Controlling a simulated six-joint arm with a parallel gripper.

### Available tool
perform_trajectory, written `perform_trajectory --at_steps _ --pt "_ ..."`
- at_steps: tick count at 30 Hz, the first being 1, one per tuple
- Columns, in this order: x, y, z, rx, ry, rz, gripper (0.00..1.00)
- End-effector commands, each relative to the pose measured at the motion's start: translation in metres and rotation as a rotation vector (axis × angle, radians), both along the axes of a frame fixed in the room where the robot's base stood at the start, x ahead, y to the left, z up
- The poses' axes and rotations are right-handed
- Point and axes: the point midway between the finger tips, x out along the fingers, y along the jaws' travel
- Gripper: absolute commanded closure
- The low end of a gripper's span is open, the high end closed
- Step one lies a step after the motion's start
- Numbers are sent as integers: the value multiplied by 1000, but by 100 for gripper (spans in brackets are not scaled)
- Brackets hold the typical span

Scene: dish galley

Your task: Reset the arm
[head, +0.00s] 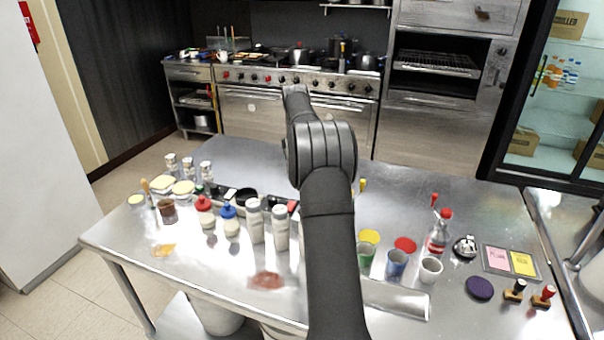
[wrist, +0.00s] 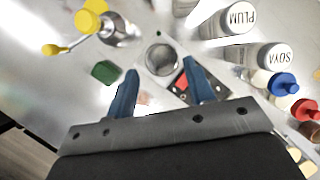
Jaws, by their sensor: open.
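My arm (head: 333,240) reaches from the bottom of the head view up over the steel table (head: 420,195). It hides my gripper there. In the wrist view my gripper (wrist: 160,66) shows two blue fingers spread apart with nothing held between them. A round metallic thing (wrist: 161,58) is seen between the fingertips, below the gripper. I cannot tell how far above the table the fingers are.
White bottles marked PLUM (wrist: 236,18) and SOYA (wrist: 262,56) stand right of the fingers. Cups, including a blue one (head: 396,263), and a red-capped bottle (head: 438,235) stand right of my arm.

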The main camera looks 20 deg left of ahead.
Motion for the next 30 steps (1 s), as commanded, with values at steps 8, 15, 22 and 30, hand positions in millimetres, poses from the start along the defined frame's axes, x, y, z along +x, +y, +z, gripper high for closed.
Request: perform_trajectory --at_steps 8,15,22,30 --pt "0 2 -1 0 0 1 51" --pt "-1 28 -17 0 1 3 51" --pt "-2 67 -41 -1 1 3 51" --pt "-3 110 -68 1 1 2 51"
